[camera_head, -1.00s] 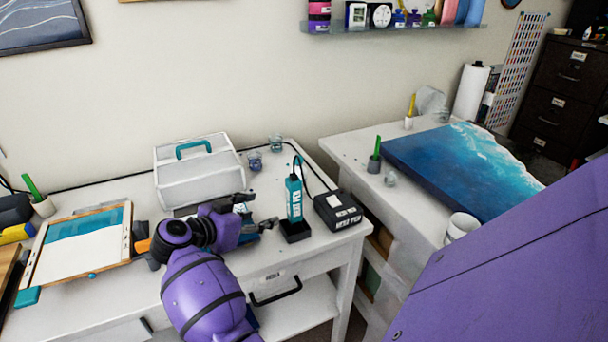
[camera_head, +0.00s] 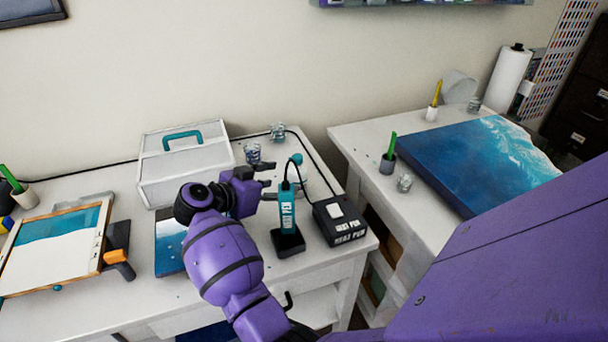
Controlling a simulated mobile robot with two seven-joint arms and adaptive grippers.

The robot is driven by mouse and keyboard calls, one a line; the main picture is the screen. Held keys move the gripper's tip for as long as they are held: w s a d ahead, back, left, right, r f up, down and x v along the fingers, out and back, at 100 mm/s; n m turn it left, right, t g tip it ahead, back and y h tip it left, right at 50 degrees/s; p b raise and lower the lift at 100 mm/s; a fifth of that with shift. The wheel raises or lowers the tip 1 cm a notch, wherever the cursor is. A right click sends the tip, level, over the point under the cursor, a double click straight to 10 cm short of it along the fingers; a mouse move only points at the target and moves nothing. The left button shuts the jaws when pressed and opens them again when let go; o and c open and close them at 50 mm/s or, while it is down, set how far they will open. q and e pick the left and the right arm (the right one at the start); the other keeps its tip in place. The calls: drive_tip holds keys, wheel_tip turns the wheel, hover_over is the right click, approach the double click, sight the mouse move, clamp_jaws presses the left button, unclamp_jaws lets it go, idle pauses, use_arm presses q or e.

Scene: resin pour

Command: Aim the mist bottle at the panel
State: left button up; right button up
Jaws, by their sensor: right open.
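My right gripper (camera_head: 269,182) is open and empty, its fingers pointing right, just left of the heat pen's upper part in the picture. No mist bottle can be made out for certain. A teal-topped thing (camera_head: 296,159) stands behind the heat pen and is mostly hidden; I cannot tell whether it is the bottle. A small blue-and-white panel (camera_head: 168,254) lies on the left table, partly covered by my right arm. A teal-and-white panel (camera_head: 50,255) rests in a wooden frame at the far left. A large blue sea panel (camera_head: 465,165) lies on the right table. My left gripper is not in view.
The heat pen (camera_head: 287,212) stands upright in a black base beside its black control box (camera_head: 340,219), with a cable looping behind. A white case (camera_head: 185,168) and small glasses (camera_head: 252,152) stand at the back. A gap separates the two tables.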

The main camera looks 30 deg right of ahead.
sight(297, 156)
drive_tip(key=shift+w+d, duration=0.15)
drive_tip(key=shift+d, duration=0.25)
drive_tip(key=x, duration=0.7)
drive_tip(key=shift+d+f, duration=0.1)
drive_tip(key=c, duration=1.3)
drive_tip(key=shift+c, duration=0.9)
wheel_tip(297, 156, up, 10)
drive_tip(key=shift+r+p, duration=0.1)
drive_tip(key=shift+p, duration=0.6)
